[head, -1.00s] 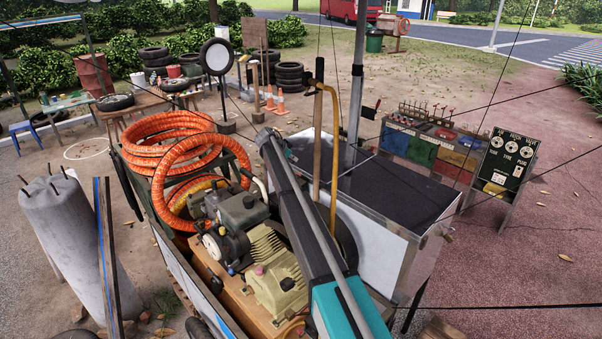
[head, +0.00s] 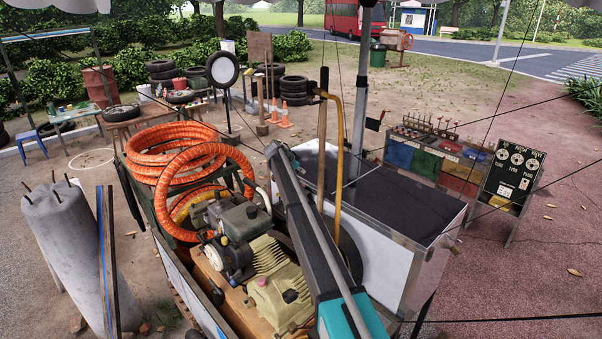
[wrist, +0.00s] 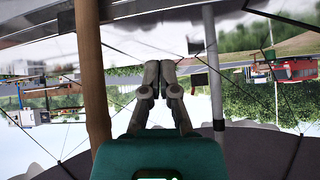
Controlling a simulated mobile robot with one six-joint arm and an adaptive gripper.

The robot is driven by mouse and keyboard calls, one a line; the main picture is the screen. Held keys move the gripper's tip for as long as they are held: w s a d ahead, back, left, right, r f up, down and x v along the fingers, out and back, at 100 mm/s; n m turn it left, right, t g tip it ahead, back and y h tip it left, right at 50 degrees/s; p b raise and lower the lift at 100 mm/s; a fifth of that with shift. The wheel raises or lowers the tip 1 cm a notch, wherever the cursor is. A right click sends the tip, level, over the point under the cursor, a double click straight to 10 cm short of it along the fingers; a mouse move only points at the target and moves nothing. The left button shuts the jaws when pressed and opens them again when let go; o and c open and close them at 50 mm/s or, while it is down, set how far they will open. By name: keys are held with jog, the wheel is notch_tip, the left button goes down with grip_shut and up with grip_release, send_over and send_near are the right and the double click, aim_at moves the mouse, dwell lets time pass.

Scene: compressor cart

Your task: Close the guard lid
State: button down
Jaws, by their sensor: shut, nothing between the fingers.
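I cannot single out the guard lid for certain. In the head view, the compressor (head: 240,225) with its belt-side parts stands uncovered in the cart (head: 168,262). To its right is a white box (head: 385,262) with a flat dark top (head: 410,208). My arm reaches over the cart from the lower middle, and its far end is near the compressor's back; the fingers cannot be made out there. In the wrist view my gripper (wrist: 158,78) is shut and empty, in front of open background.
A wooden handle (head: 322,140), a yellow hooked pipe (head: 337,165) and a grey pole (head: 361,90) rise beside my arm. Orange hose coils (head: 180,165) lie at the cart's left. A concrete pillar (head: 75,255) stands left. Thin lines cross the view.

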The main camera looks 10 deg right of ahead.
jog(key=b+x, duration=0.4)
jog(key=x, duration=0.3)
jog(key=shift+s+a+f+b, duration=0.3)
jog(key=shift+s+a+b, duration=0.1)
jog(key=shift+a, duration=0.2)
jog(key=shift+s+a+f+b, duration=0.3)
jog(key=shift+a+b, duration=0.1)
jog(key=shift+a, duration=0.2)
jog(key=shift+s+a+f, duration=0.15)
jog(key=shift+a+f, duration=0.05)
jog(key=shift+a, duration=0.3)
jog(key=shift+d, duration=0.5)
jog(key=shift+a, duration=0.25)
jog(key=shift+s+f+b, duration=0.1)
jog(key=shift+s+b, duration=0.05)
jog(key=shift+b, duration=0.3)
